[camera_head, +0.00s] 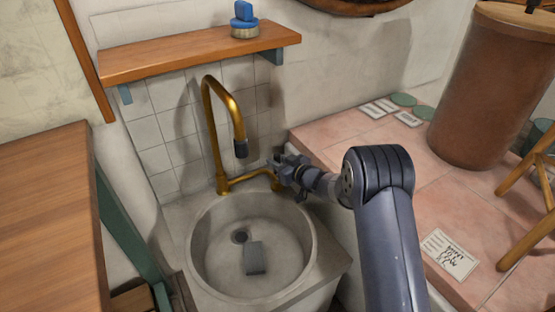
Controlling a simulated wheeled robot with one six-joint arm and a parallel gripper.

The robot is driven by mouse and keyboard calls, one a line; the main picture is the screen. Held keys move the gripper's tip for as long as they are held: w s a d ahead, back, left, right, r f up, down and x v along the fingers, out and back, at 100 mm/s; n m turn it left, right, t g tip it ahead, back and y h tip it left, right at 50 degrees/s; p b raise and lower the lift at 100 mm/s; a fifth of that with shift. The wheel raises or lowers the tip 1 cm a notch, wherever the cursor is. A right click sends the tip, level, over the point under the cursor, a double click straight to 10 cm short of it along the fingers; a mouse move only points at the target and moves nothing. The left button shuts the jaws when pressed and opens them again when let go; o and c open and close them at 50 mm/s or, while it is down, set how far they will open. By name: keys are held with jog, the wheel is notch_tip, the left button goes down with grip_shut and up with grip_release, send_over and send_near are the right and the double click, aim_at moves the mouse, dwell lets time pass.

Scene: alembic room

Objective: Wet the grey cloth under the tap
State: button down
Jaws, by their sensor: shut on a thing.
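The grey cloth (255,258) lies in the round stone basin (204,222), just right of the dark drain. It looks like a small folded block. The brass tap (208,125) stands behind the basin, its curved neck ending in a dark spout (241,148) above the basin. No water stream shows. A low brass side pipe (246,177) runs right from the tap's base to my gripper (276,172). My gripper is shut on the tap's handle at the end of that pipe; its jaws largely hide the handle.
A wooden shelf (180,58) with a blue-topped brush (244,20) hangs above the tap. A wooden table (45,215) stands at left. At right, a pink tiled ledge (390,145) carries a large brown barrel (490,85), a paper card (450,254) and a stool (535,210).

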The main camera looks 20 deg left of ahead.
jog(key=c, duration=1.2)
grip_release()
jog(key=shift+c, duration=0.2)
jog(key=p+v, duration=0.2)
jog(key=v, duration=0.8)
jog(key=shift+s+d, duration=0.2)
jog(key=shift+d, duration=0.1)
jog(key=shift+a, duration=0.1)
jog(key=b+x, duration=0.2)
jog(key=x, duration=0.8)
jog(key=shift+w+a+f, duration=0.1)
jog(key=shift+w+a, duration=0.05)
jog(key=shift+w+a+f+b, duration=0.1)
jog(key=shift+b, duration=0.55)
